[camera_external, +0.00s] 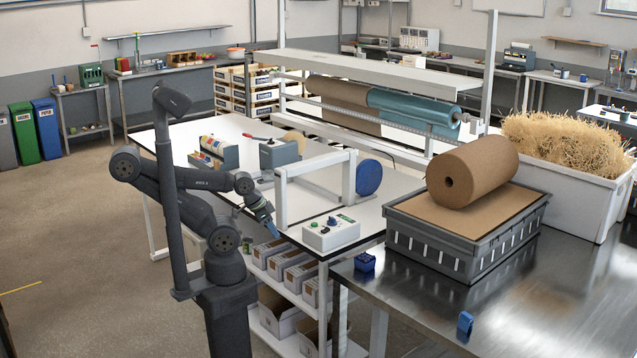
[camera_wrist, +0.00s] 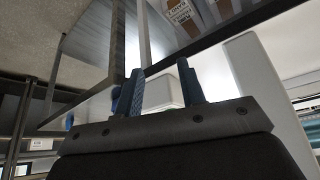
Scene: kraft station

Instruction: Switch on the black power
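A small pale control box (camera_external: 331,234) stands on the white table near its front edge. It carries a few small controls, with green and dark parts on top; I cannot tell which one is the black power switch or its position. My gripper (camera_external: 271,228) is by the front edge of the table, left of the box and apart from it. In the wrist view my gripper (camera_wrist: 160,88) has its two blue fingers spread, with no object held between them. A pale shape with a hint of green shows behind the fingers, partly hidden.
A white frame with a blue disc (camera_external: 369,177) stands behind the box. The white table (camera_external: 400,187) continues right. On the steel table a grey crate (camera_external: 462,243) carries a brown paper roll (camera_external: 473,170). Boxes (camera_external: 292,267) sit on the shelf below.

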